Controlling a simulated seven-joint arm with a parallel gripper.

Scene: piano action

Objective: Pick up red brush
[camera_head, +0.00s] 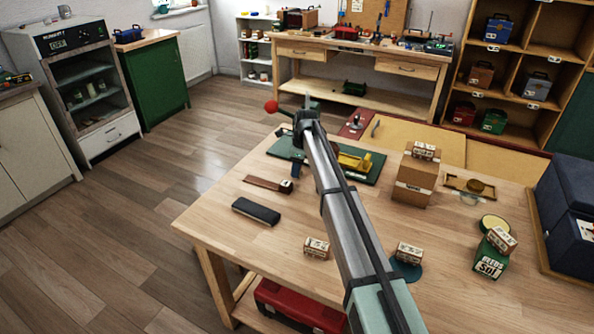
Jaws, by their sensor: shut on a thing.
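My gripper (304,115) is above the far left side of the wooden workbench (225,222), seen from behind along my arm. It is shut on a slim dark piece with a round red end (271,107), which sticks out to the left of the fingers. This looks like the red brush, but its bristles cannot be made out. The held thing appears raised clear of the bench, over the floor beyond its far edge. My wrist hides the exact grip and part of the fingers.
Under my arm lies a green mat (290,150) with a yellow block (355,162). A dark oblong case (256,211) and a wooden-handled tool (268,184) lie at left. A cardboard box (414,182) stands right of my arm. A dark blue case (570,215) stands far right.

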